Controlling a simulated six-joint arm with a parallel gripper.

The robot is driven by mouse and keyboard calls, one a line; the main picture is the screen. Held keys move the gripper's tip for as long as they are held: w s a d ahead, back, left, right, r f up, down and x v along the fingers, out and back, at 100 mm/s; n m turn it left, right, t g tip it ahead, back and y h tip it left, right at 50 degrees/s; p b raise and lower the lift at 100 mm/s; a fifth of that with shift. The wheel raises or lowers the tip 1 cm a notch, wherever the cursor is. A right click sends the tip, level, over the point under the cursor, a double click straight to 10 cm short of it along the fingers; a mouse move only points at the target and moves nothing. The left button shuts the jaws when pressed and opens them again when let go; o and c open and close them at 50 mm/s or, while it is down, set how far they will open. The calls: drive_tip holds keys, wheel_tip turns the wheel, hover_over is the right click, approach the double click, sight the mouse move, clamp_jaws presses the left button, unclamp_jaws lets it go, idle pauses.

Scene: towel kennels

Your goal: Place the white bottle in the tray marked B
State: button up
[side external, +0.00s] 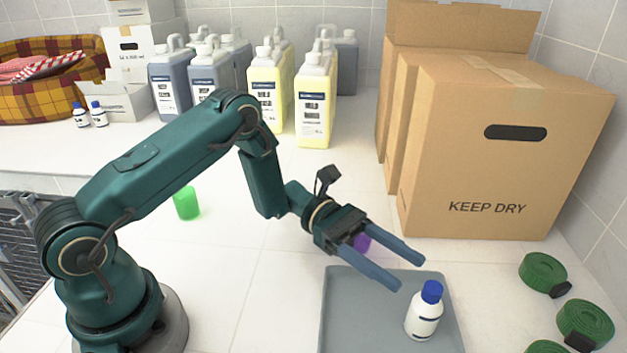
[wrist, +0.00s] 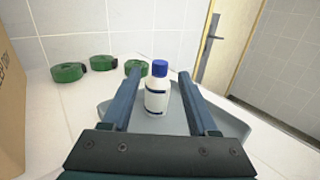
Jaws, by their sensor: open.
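A white bottle (side external: 423,318) with a blue cap and blue band stands upright on a grey tray (side external: 341,300) at the front. No letter B shows on the visible part of the tray. My gripper (side external: 408,274) is open and empty, with its fingers pointing toward the bottle. The bottle stands just beyond the fingertips, apart from them. In the wrist view the bottle (wrist: 157,92) appears between the two fingers, upright on the tray (wrist: 212,112).
A large cardboard box (side external: 490,150) stands behind the tray. Green coiled straps (side external: 543,272) lie at right. A purple object (side external: 361,243) is partly hidden behind my gripper. A green cup (side external: 187,203) stands behind my arm. Two similar small bottles (side external: 90,115) and several jugs (side external: 315,105) stand farther back.

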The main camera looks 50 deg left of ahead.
drive_tip(key=a, duration=0.6)
drive_tip(key=shift+s, duration=0.25)
drive_tip(key=shift+s+r, duration=0.1)
drive_tip(key=shift+r, duration=0.05)
drive_tip(key=s+d+r+m+g+y, duration=0.1)
drive_tip(key=s+r+m+g+y, duration=0.45)
drive_tip(key=s+m+y, duration=0.45)
drive_tip(key=s+a+r+m+t+y, duration=0.3)
drive_tip(key=s+a+m+t+y, duration=0.2)
drive_tip(key=a+m+t+y, duration=0.3)
drive_tip(key=shift+s+a+m+t, duration=0.4)
drive_tip(key=shift+a+m+t, duration=0.1)
drive_tip(key=shift+t, duration=0.25)
